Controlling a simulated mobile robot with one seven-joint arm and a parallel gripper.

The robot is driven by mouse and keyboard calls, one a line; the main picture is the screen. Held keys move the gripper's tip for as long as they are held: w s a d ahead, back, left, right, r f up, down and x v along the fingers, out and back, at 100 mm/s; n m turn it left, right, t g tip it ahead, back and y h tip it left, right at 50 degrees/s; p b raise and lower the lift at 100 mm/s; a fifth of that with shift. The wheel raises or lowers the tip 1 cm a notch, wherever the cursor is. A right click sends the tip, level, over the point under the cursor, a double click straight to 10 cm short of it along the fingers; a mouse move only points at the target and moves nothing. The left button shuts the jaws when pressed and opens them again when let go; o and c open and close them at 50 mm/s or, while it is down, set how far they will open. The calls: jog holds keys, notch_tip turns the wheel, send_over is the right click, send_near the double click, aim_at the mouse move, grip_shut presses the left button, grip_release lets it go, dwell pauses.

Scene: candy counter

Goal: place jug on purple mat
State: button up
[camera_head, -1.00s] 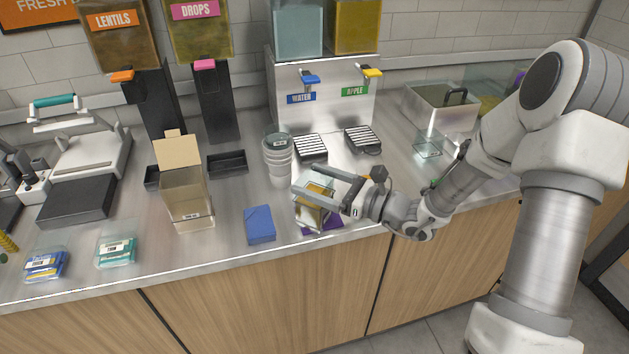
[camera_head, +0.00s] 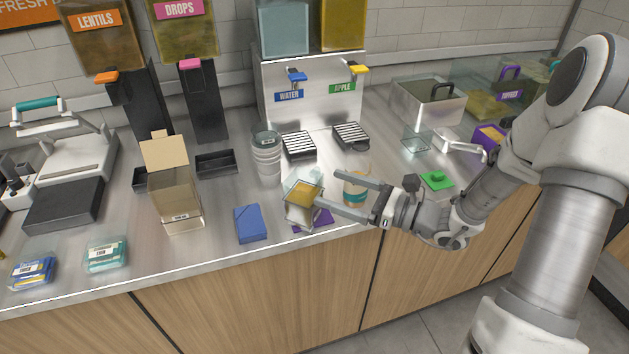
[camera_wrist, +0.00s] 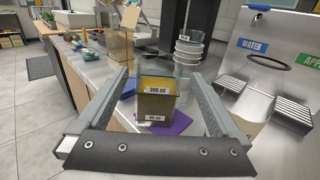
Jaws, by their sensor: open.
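The jug (camera_head: 302,207) is a clear square vessel with amber liquid, upright near the counter's front edge.
A blue block (camera_head: 250,223) lies left of the jug. Stacked cups (camera_head: 267,160) stand behind it, near the drink dispenser (camera_head: 315,92). A teal-banded cup (camera_head: 355,190) is beside my gripper. A green mat (camera_head: 436,180) lies farther right.

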jog(key=v, duration=0.4)
jog(key=shift+s, duration=0.1)
jog(key=shift+r, duration=0.1)
jog(key=s+a+r+n+g+h+p, duration=0.1)
jog(key=s+a+r+n+g+h, duration=0.2)
jog(key=s+n+g, duration=0.3)
jog(key=s+a+r+n+g+h+p, duration=0.1)
jog(key=s+a+r+n+g+h, duration=0.1)
jog(key=s+a+n+g, duration=0.4)
jog(key=s+d+r+n+t+h, duration=0.6)
jog(key=d+r+n+t+h, duration=0.2)
jog(key=d+n+h, duration=0.2)
jog(key=d+n, duration=0.1)
jog(key=d, duration=0.1)
jog(key=shift+s+d+r+n+t+h, duration=0.15)
jog(key=shift+s+d+n+t+h, duration=0.1)
jog(key=shift+n+t+h, duration=0.15)
